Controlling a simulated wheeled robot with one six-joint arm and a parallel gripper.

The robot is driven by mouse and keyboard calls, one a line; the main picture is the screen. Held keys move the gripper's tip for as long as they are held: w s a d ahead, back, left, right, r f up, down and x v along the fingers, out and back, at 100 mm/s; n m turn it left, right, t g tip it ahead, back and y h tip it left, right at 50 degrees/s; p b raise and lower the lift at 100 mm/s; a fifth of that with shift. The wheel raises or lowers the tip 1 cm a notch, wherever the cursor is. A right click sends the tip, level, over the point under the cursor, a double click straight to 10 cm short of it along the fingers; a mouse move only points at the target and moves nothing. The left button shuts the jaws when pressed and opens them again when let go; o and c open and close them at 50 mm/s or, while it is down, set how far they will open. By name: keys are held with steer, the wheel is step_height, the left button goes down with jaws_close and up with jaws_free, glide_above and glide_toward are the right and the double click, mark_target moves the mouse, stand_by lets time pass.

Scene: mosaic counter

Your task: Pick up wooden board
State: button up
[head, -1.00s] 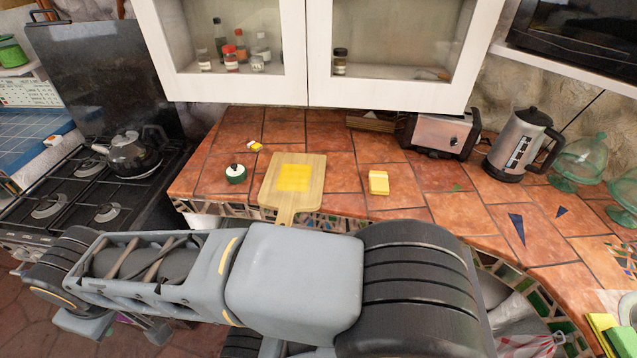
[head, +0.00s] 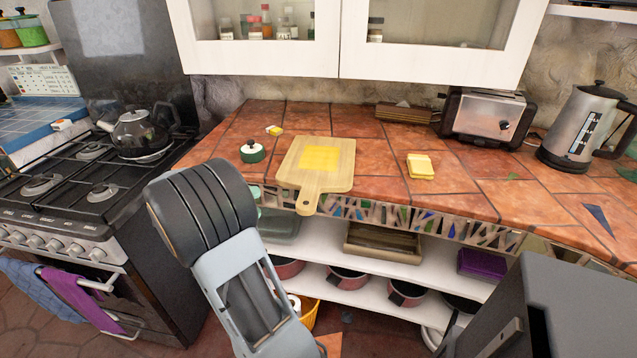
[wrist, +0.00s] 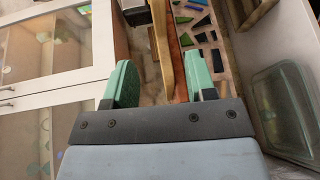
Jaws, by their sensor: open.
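The wooden board (head: 293,181) lies flat on the tiled counter, a yellow square on top. Its handle points toward me and reaches over the counter's front edge. In the wrist view the board (wrist: 164,40) shows edge-on as a pale strip above the counter edge. My gripper (wrist: 157,62) has two green fingers spread apart. The strip of board lies between them in that view, and I see no finger closed on it.
A small green pot (head: 253,152) stands left of the board, and a yellow block (head: 420,166) lies to its right. A toaster (head: 487,117) and an electric kettle (head: 578,125) stand further right. Below is a shelf (head: 350,262) with pots and trays. The stove is at left.

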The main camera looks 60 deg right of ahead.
steer(key=d+f, duration=0.1)
steer(key=m+g, duration=0.1)
glide_toward(308, 192)
steer(key=s+d+f, duration=0.1)
steer(key=s+d, duration=0.2)
steer(key=shift+h, duration=0.3)
steer(key=shift+f+b+x, duration=0.2)
steer(key=shift+b+x, duration=0.3)
steer(key=shift+x, duration=2.5)
steer(key=shift+s+a, duration=0.1)
steer(key=shift+a, duration=0.1)
steer(key=shift+c, duration=0.4)
jaws_close()
